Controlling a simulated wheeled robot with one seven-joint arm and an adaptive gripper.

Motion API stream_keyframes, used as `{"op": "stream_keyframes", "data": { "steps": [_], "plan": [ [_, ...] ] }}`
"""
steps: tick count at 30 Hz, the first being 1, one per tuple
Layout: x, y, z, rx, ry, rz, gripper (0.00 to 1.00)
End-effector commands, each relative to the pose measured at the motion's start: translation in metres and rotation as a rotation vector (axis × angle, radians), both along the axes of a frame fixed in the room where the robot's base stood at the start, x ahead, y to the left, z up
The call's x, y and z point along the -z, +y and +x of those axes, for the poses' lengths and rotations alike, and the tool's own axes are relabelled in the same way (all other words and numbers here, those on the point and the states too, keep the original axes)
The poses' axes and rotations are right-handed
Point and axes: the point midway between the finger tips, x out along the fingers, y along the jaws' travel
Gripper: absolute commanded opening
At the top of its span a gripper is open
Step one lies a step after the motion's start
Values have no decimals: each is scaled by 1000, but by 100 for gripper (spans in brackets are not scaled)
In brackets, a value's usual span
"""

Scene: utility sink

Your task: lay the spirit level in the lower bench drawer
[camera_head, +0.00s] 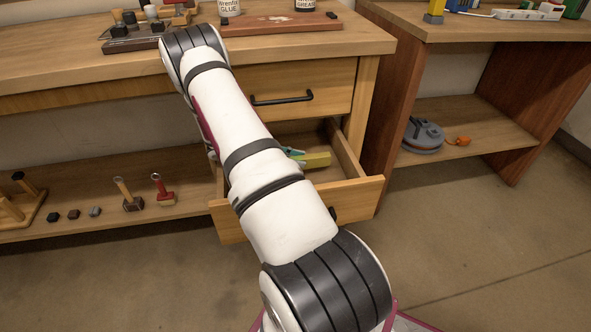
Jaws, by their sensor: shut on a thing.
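The lower bench drawer (358,194) is pulled out, and its inside shows to the right of my arm. The yellow-green spirit level (317,160) is within the drawer's outline, towards the back. Its left part is hidden behind my arm. My gripper (292,152) is mostly hidden by my arm; a small part of it shows at the level's left end, shut on it. I cannot tell whether the level touches the drawer floor.
The upper drawer (300,88) is closed above. Small tools line the low shelf (100,215) at left. A second bench (470,22) stands close on the right. The floor in front is clear.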

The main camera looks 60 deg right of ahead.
Motion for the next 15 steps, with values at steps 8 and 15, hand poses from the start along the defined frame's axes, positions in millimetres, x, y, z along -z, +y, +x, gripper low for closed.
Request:
{"op": "stream_keyframes", "data": {
  "steps": [8,15],
  "plan": [
    [27,0,0,0,0,-1,0],
    [25,0,0,0,1,-1,0]
  ]
}}
